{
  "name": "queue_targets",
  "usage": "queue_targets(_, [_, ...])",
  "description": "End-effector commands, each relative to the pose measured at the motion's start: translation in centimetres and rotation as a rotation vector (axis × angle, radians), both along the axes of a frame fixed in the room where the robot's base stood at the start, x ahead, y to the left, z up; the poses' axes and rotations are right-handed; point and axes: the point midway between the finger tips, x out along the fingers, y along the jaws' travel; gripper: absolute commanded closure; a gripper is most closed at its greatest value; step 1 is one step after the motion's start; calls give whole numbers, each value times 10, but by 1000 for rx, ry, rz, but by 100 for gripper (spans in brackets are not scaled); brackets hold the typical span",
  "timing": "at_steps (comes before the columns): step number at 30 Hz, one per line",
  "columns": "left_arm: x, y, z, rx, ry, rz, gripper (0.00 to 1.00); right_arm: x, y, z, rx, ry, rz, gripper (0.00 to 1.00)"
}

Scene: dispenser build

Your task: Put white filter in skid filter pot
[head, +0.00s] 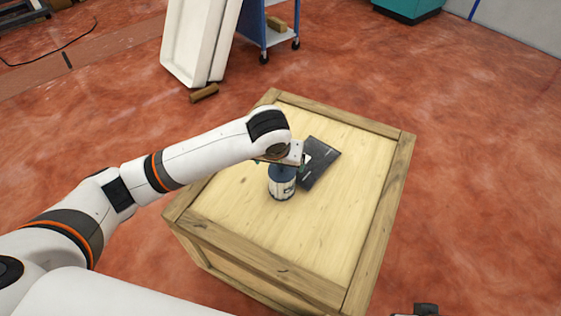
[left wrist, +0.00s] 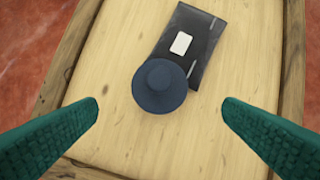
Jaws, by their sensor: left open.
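The white filter (head: 282,189), a white cylinder with a dark blue top and dark markings, stands upright on a wooden crate. The left wrist view shows its round blue top (left wrist: 160,86) from above. My left gripper (head: 279,163) is over the filter in the head view, partly hidden by its own wrist. In the left wrist view its two teal fingers (left wrist: 160,104) are wide apart with nothing between the tips, and the filter lies just beyond them. I cannot make out a skid filter pot in either view. A dark piece at the bottom edge may be my right gripper (head: 425,310).
A dark flat panel (head: 321,163) with a white label lies beside the filter on the wooden crate (head: 388,190). The crate's right side is bare. White panels (head: 195,40), a blue cart (head: 268,35) and a small wooden block (head: 204,93) are on the red floor behind.

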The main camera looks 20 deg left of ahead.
Motion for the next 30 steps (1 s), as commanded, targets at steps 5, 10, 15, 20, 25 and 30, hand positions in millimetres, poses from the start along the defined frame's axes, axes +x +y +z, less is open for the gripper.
queue_targets(5, [-6,0,16,0,0,1,10,3,1,-6,0,4,0,52])
queue_targets(10, [-8,0,17,-1,1,0,10,4,1,-8,0,3,1,52])
queue_targets(15, [-22,-13,4,-30,12,-55,10,4,1,-8,0,2,1,52])
queue_targets(20, [-58,-35,-20,-101,17,-168,10,4,1,-8,0,2,1,52])
queue_targets(25, [-97,-40,-42,-157,2,-244,10,4,1,-8,0,2,1,52])
queue_targets(30, [-140,-21,-64,-157,-5,-257,10,4,1,-8,0,2,1,52])
